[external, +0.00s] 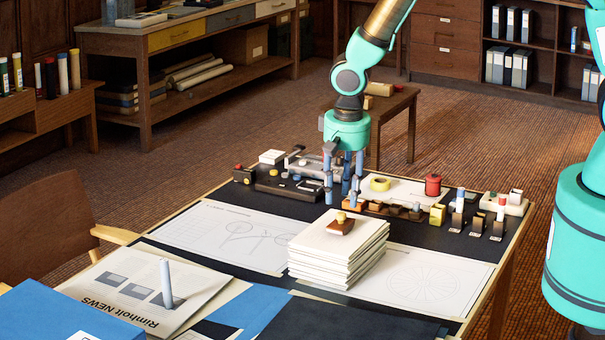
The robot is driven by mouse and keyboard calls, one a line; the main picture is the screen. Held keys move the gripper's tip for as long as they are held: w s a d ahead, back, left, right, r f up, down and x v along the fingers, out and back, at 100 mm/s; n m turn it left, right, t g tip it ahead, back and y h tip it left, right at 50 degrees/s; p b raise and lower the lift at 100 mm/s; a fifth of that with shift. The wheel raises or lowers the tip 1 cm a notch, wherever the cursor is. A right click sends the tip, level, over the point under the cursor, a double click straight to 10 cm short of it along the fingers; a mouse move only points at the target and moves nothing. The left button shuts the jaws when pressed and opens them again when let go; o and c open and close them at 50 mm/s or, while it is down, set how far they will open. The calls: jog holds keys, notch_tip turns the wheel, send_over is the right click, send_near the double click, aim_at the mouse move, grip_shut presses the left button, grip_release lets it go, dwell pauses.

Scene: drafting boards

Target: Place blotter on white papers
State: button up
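A small brown block with a yellow knob, which looks like the blotter (341,226), sits on top of the stack of white papers (335,258) near the middle of the desk. It rests upright, near the middle of the top sheet. My gripper (342,194) points down behind the stack, over the desk organisers, apart from the blotter. Its blue-grey fingers are spread with a gap between them, and I see nothing held in it. The fingertips are close to the organisers; whether they touch cannot be told.
Behind the stack are a dark organiser (290,184), a yellow tape roll (380,184), a red pot (432,185) and several small bottles. Drawings (228,237) lie flat beside the stack. A newspaper (140,288) with an upright white cylinder (166,283) and a blue folder (62,315) are front left.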

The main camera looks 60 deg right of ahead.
notch_tip(320, 180, up, 7)
jog(key=shift+s+a, duration=0.3)
jog(key=shift+r, duration=0.1)
dwell(0.6)
jog(key=s+d+r+n+t, duration=0.15)
jog(key=s+r, duration=0.45)
jog(key=r, duration=0.7)
jog(key=s+d+r+n+t, duration=0.1)
jog(key=s+d+r+n, duration=0.3)
jog(key=r, duration=0.8)
jog(key=s+r+n, duration=0.1)
jog(key=s+r, duration=0.2)
jog(key=s, duration=0.4)
jog(key=s+r+n+t, duration=0.1)
jog(key=s+r, duration=0.3)
jog(key=s, duration=0.4)
jog(key=s+r+n+t+y, duration=0.1)
jog(key=s+r, duration=0.3)
jog(key=s, duration=0.4)
jog(key=shift+d+r, duration=0.2)
jog(key=shift+d, duration=0.1)
jog(key=shift+n, duration=0.25)
